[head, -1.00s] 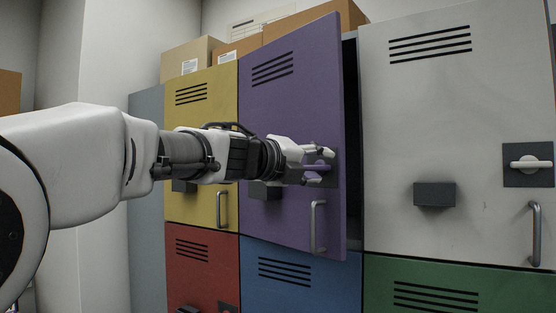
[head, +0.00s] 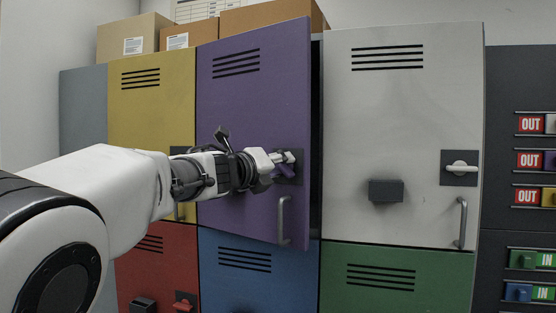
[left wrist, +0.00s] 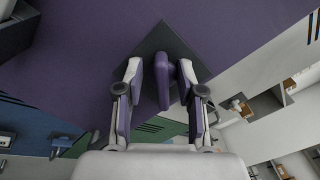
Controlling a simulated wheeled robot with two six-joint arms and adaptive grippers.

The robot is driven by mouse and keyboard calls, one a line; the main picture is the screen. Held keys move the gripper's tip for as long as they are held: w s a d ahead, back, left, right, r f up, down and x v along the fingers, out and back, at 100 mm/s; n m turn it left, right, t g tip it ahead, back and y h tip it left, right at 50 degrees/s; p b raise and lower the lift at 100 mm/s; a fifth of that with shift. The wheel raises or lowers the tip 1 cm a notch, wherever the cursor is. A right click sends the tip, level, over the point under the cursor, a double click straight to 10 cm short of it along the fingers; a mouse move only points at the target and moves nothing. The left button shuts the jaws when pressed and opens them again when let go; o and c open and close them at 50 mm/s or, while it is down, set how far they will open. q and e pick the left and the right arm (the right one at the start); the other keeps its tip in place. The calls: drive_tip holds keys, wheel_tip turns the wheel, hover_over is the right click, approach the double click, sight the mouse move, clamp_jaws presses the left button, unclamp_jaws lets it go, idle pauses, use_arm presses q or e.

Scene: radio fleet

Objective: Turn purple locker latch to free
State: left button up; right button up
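The purple locker door (head: 255,110) stands ajar, with a dark gap along its right edge. Its purple latch (head: 286,171) sits on a dark square plate (head: 297,160). In the left wrist view the latch (left wrist: 164,82) lies along a diagonal of its plate (left wrist: 185,45). My left gripper (head: 276,166) is at the latch. In the left wrist view its fingers (left wrist: 161,85) stand on both sides of the latch, with a narrow gap showing on each side. In the head view the fingers partly hide the latch. My right gripper is not in view.
A bar handle (head: 284,221) is below the latch. A white locker (head: 400,130) with a horizontal latch (head: 460,168) is to the right, a yellow locker (head: 150,120) to the left. Red, blue and green lockers are below. IN/OUT sliders (head: 535,160) are at far right.

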use_arm(q)
drive_tip(key=shift+w+d+f, duration=0.15)
drive_tip(key=shift+d, duration=0.2)
drive_tip(key=shift+w+d, duration=0.1)
drive_tip(key=shift+d, duration=0.2)
drive_tip(key=shift+c, duration=1.4)
drive_tip(key=shift+d, duration=0.1)
clamp_jaws()
drive_tip(key=shift+a, duration=0.2)
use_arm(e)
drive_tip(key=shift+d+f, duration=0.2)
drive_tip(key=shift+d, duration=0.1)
use_arm(q)
drive_tip(key=shift+m, duration=0.3)
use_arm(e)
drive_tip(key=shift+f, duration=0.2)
use_arm(q)
drive_tip(key=m+b, duration=0.2)
drive_tip(key=m, duration=0.1)
drive_tip(key=shift+r+m+b, duration=0.15)
drive_tip(key=shift+m+b, duration=0.4)
drive_tip(key=shift+m, duration=0.65)
drive_tip(key=shift+r+m+b, duration=0.15)
drive_tip(key=shift+m+b, duration=0.35)
drive_tip(key=shift+m, duration=0.7)
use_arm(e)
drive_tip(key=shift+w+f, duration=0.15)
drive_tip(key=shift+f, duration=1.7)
